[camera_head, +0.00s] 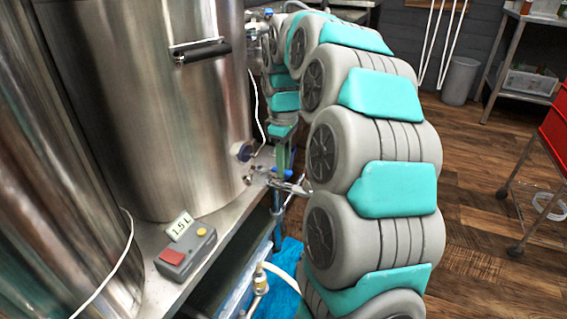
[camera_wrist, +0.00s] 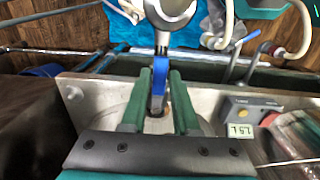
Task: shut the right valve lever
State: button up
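The valve lever has a blue handle (camera_wrist: 159,78) and shows in the wrist view, joined to a round metal valve part (camera_wrist: 172,10) at the top. My gripper (camera_wrist: 161,74) has its two green fingers on either side of the blue handle. A gap shows between the handle and the left finger, so the fingers look open around it; contact on the right side is unclear. In the head view my gripper (camera_head: 284,157) points down beside the steel kettle, close to metal valve fittings (camera_head: 291,186). The lever's handle is mostly hidden there.
A large steel kettle (camera_head: 150,110) stands on a metal ledge, with another vessel (camera_head: 50,180) at left. A grey control box (camera_head: 187,249) with a "1.5 L" sign sits on the ledge. Hoses and a brass fitting (camera_head: 261,279) are below.

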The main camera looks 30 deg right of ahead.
grip_shut()
dwell(1.0)
